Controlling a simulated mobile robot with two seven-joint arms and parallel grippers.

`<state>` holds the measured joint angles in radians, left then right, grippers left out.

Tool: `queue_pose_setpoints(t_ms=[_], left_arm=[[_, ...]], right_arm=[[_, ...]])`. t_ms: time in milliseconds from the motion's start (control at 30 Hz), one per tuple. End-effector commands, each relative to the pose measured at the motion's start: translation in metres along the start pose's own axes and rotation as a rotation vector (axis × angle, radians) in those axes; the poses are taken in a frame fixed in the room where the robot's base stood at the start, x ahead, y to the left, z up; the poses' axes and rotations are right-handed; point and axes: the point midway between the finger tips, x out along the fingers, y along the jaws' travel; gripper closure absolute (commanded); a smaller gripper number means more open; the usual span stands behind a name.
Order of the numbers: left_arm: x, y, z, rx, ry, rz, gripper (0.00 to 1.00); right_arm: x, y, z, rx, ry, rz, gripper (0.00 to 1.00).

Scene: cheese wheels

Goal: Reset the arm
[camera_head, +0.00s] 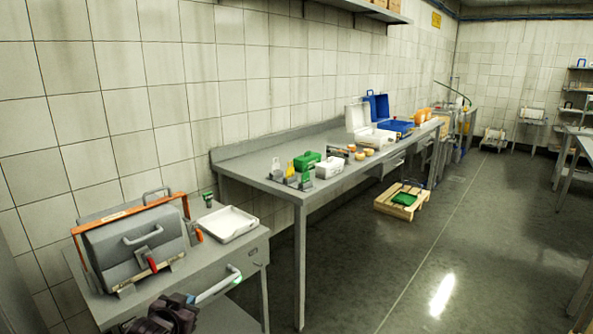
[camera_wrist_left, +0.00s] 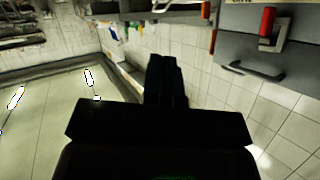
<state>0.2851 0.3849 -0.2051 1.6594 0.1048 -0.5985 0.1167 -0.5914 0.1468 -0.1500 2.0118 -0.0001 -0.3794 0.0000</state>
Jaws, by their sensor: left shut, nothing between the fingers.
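My left gripper (camera_head: 184,304) is the dark shape at the bottom edge of the head view, in front of the grey side table (camera_head: 100,304). In the left wrist view its two dark fingers (camera_wrist_left: 166,64) lie together, shut and empty. It touches no object that I can make out. Most of the left arm is outside the head view. My right gripper is in neither view.
A grey machine (camera_head: 130,245) with an orange frame and a white tray (camera_head: 226,223) stand on the side table. A pale handle bar (camera_head: 214,288) is close to my left gripper. A long workbench (camera_head: 255,180) holds several items.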

Motion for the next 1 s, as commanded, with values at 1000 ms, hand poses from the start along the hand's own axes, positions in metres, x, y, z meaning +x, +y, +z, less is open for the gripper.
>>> queue_pose_setpoints(t_ms=[1000], left_arm=[[-0.267, 0.085, 0.252, -0.181, -0.234, -0.080, 1.00]], right_arm=[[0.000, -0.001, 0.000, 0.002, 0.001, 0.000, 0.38]])
